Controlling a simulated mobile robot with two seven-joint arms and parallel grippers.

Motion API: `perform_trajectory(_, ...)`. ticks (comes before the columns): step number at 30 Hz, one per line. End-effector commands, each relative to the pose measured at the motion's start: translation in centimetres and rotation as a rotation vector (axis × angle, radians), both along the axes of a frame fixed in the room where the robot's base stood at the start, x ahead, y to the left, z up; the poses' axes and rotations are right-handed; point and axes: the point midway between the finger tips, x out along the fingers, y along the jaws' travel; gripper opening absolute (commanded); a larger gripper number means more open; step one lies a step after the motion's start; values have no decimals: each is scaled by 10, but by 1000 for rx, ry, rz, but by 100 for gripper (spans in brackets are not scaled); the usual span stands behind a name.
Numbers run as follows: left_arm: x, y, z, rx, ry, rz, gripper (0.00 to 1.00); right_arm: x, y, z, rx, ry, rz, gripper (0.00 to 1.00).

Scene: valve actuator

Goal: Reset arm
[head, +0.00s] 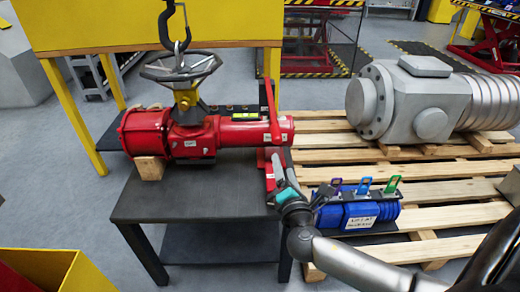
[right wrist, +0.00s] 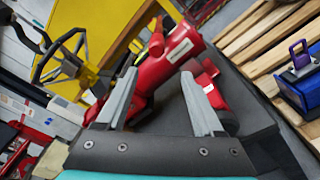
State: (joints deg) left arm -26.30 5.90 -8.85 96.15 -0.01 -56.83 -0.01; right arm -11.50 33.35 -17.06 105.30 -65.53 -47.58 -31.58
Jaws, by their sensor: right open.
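My right gripper (head: 277,172) is open at the right edge of the dark table, below the end of the red valve actuator (head: 215,134). In the right wrist view the two grey fingers of the gripper (right wrist: 161,92) are spread, with no object clearly held between them. The red actuator (right wrist: 182,45) shows beyond them, and a red part is partly hidden behind the right finger. The actuator lies on the table with a grey handwheel (head: 181,67) on top and an upright red lever (head: 271,108) at its right end. My left gripper is not in view.
The dark table (head: 190,200) is clear at its front. Wooden pallets (head: 445,190) to the right carry a large grey valve body (head: 400,102). A blue case (head: 358,212) with coloured padlocks sits near my right forearm. A dark hook (head: 173,25) hangs above the handwheel.

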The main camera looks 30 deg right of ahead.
Motion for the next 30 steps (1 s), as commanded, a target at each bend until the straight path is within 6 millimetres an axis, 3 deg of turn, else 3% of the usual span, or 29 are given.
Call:
perform_trajectory(7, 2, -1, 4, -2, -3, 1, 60, -3, 1, -2, 33, -1, -13, 69)
perform_trajectory(11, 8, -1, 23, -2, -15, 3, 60, -21, 5, -15, 241, -4, -97, 69)
perform_trajectory(16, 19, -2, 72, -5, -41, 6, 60, -75, 28, -53, 746, 25, -338, 69)
perform_trajectory(21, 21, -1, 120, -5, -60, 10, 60, -132, 70, -83, 1188, 101, -593, 69)
perform_trajectory(30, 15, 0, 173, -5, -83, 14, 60, -196, 135, -92, 1595, 243, -869, 69)
